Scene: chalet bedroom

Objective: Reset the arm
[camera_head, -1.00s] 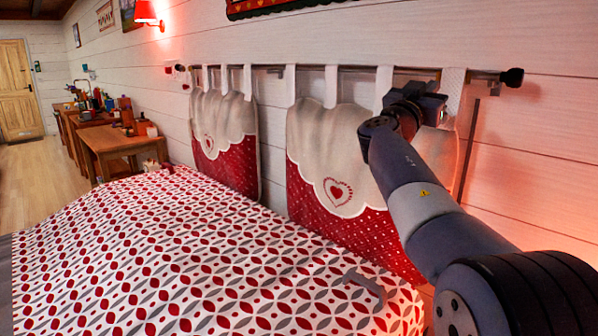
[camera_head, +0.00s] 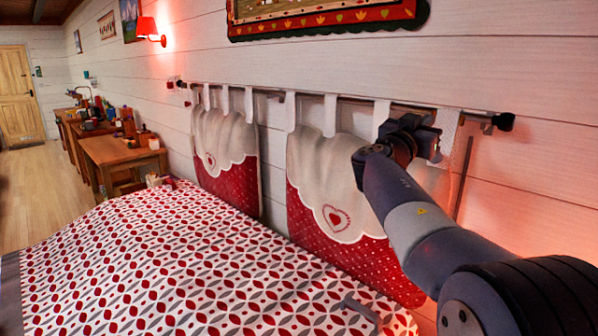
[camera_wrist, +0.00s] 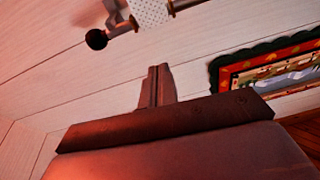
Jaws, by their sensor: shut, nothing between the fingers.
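My arm reaches up from the lower right of the head view, in front of the headboard rail. My gripper (camera_head: 432,142) is at its end, near the rail's right end and in front of the right cushion. In the wrist view its fingers (camera_wrist: 157,85) are together with nothing between them, pointing toward the white plank wall.
The rail (camera_head: 345,97) carries two red and cream hanging cushions (camera_head: 340,190). The patterned bed (camera_head: 190,260) fills the lower left. A framed picture (camera_head: 325,20) hangs above the rail. Wooden desks (camera_head: 120,150) and open floor (camera_head: 35,195) lie farther left.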

